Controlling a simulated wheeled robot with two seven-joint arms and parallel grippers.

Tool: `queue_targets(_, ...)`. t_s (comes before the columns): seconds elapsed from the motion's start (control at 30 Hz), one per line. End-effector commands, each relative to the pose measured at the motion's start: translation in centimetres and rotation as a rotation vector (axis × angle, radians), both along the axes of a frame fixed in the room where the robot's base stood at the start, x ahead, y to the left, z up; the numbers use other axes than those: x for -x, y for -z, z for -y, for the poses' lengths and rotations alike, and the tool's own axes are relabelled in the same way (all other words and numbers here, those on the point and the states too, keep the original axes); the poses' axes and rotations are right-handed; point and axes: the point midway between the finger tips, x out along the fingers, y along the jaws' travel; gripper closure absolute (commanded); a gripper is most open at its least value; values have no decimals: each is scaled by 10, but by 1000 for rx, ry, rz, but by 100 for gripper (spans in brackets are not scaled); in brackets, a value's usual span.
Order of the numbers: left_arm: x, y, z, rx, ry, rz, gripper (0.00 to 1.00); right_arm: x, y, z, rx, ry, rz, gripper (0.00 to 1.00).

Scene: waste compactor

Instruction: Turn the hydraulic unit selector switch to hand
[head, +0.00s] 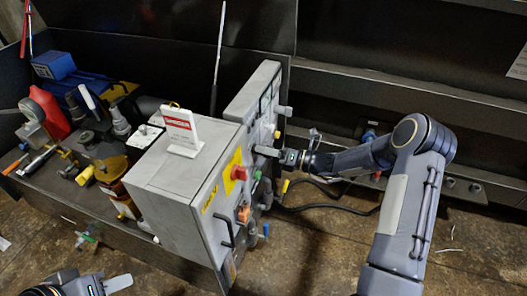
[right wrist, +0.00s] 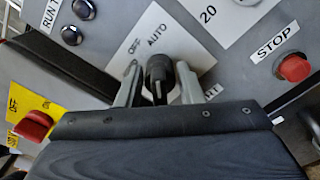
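The selector switch (right wrist: 158,75) is a black knob on a white plate (right wrist: 188,45) marked OFF and AUTO in the right wrist view. No HAND marking is readable there, and part of the plate is hidden by my gripper. My right gripper (right wrist: 160,88) has one finger on each side of the knob, with a gap showing beside it. In the head view my right gripper (head: 268,152) is at the front of the grey control panel (head: 245,105); the knob cannot be made out there. My left gripper (head: 115,284) is at the bottom left, away from the panel.
A grey cabinet (head: 180,185) with a danger sign (head: 181,130) stands left of the panel. A cluttered bench (head: 60,190) is farther left.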

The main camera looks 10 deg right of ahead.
Motion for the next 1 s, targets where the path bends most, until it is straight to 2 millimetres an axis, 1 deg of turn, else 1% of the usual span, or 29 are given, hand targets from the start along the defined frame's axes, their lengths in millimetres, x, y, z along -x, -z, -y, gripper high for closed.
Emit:
queue_targets(0.1, 0, 1, 0, 0, 0, 0, 64, -4, 0, -7, 1, -1, 0, 66)
queue_targets(0.37, 0, 1, 0, 0, 0, 0, 64, -5, 0, -8, 1, 0, -1, 66)
queue_targets(0.5, 0, 1, 0, 0, 0, 0, 64, -5, 0, -7, 2, 0, 0, 83)
queue_targets(0.6, 0, 1, 0, 0, 0, 0, 64, -5, 0, -7, 2, 0, 0, 94)
queue_targets(0.83, 0, 3, 0, 0, 0, 0, 64, -5, 1, -7, 13, 0, 17, 94)
queue_targets(1.0, 0, 6, 0, 0, 0, 0, 64, -4, 1, -7, 50, 1, 72, 94)
